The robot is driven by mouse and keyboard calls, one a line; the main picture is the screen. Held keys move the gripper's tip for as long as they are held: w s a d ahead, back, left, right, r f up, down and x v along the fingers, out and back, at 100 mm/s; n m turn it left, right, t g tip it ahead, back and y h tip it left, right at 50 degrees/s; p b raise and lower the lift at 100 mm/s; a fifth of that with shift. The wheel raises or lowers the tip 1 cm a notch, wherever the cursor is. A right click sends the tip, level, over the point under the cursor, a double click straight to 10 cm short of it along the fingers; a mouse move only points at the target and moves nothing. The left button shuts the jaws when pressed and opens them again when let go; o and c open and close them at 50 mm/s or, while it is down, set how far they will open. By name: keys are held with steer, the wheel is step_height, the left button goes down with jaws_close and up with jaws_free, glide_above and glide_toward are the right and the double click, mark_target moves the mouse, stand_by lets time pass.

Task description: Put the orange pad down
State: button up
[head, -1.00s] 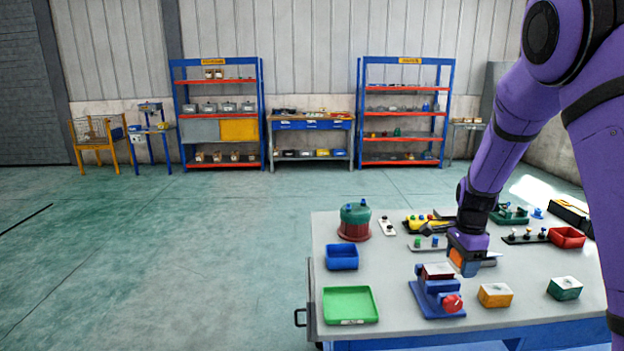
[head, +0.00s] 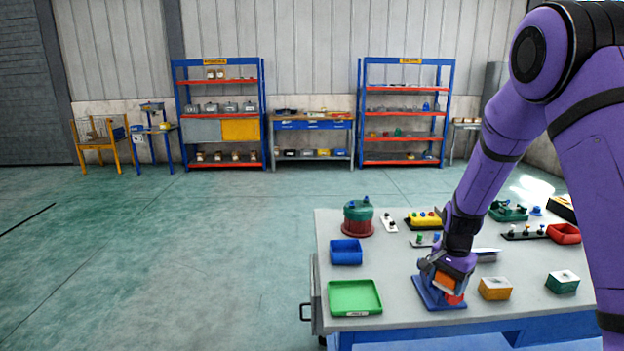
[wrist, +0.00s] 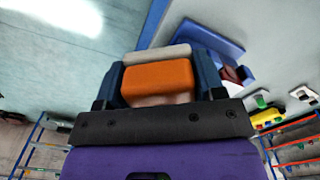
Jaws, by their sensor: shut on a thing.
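The orange pad (wrist: 158,78) is held between the two fingers of my gripper (wrist: 158,84) in the wrist view. A pale strip lies along its far edge. In the head view my gripper (head: 447,275) is low over the blue vise-like fixture (head: 428,296) near the front of the table. The orange pad (head: 446,282) shows partly below the wrist. The gripper hides most of the fixture's top, and I cannot tell whether the pad touches it.
On the grey table (head: 395,290) are a green tray (head: 354,297), a blue bin (head: 346,252), a yellow block (head: 495,288) and a green block (head: 562,282). A green-and-red round part (head: 357,218) stands behind. Bare table lies between the green tray and the fixture.

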steer(key=a+f+n, duration=0.1)
steer(key=f+n, duration=0.2)
steer(key=a+f+n, duration=0.1)
steer(key=f+n, duration=0.2)
steer(key=n, duration=0.1)
steer(key=a+f+n, duration=0.2)
steer(key=f+n, duration=0.1)
steer(key=shift+s+f+n, duration=0.15)
steer(key=shift+s+n, duration=0.05)
steer(key=shift+n, duration=0.1)
